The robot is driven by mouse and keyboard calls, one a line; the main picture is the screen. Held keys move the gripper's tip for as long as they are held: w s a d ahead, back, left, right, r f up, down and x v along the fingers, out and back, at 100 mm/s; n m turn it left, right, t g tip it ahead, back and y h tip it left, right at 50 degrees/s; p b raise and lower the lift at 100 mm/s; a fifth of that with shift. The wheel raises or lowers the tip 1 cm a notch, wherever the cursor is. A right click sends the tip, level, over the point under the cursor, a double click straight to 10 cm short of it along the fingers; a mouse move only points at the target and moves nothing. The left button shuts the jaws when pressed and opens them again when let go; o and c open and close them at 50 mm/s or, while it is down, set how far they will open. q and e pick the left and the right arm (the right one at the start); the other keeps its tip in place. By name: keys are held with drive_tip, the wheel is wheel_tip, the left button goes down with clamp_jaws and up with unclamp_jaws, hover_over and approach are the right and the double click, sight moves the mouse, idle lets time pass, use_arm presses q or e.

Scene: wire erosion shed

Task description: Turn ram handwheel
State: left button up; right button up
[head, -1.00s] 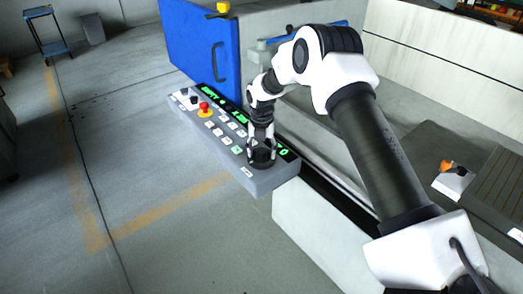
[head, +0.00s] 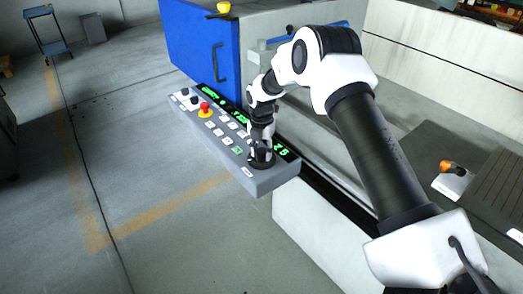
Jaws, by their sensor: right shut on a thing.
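The ram handwheel (head: 261,160) is a small black round wheel on top of the grey control panel (head: 269,184), near its right end. My right gripper (head: 261,152) points down at it from above, with its fingers shut on the wheel. The gripper partly hides the wheel. A green lit display (head: 282,150) on the panel's back strip shows digits beside the wheel. The left gripper is not in view.
A red emergency stop button (head: 205,107) on a yellow base and several white buttons lie left of the wheel. A blue door (head: 200,45) stands behind the panel. An orange knob (head: 446,166) is at the right. Open floor lies to the left.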

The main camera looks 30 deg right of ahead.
drive_tip(key=m, duration=0.4)
drive_tip(key=shift+m+p, duration=0.35)
drive_tip(key=shift+m, duration=0.05)
drive_tip(key=m, duration=0.4)
drive_tip(key=shift+p, duration=0.3)
drive_tip(key=m, duration=0.5)
drive_tip(key=shift+f+p, duration=0.1)
drive_tip(key=shift+p, duration=0.3)
drive_tip(key=m, duration=0.4)
drive_tip(key=shift+m+p, duration=0.3)
drive_tip(key=shift+p, duration=0.05)
drive_tip(key=m, duration=0.4)
drive_tip(key=shift+s+p, duration=0.1)
drive_tip(key=shift+p, duration=0.3)
drive_tip(key=m+p, duration=0.1)
drive_tip(key=m, duration=0.4)
drive_tip(key=shift+f, duration=0.1)
drive_tip(key=m, duration=0.4)
drive_tip(key=shift+s+m+p, duration=0.1)
drive_tip(key=shift+m+p, duration=0.2)
drive_tip(key=shift+p, duration=0.05)
drive_tip(key=shift+m+p, duration=0.45)
drive_tip(key=shift+m, duration=1.75)
drive_tip(key=shift+f, duration=0.1)
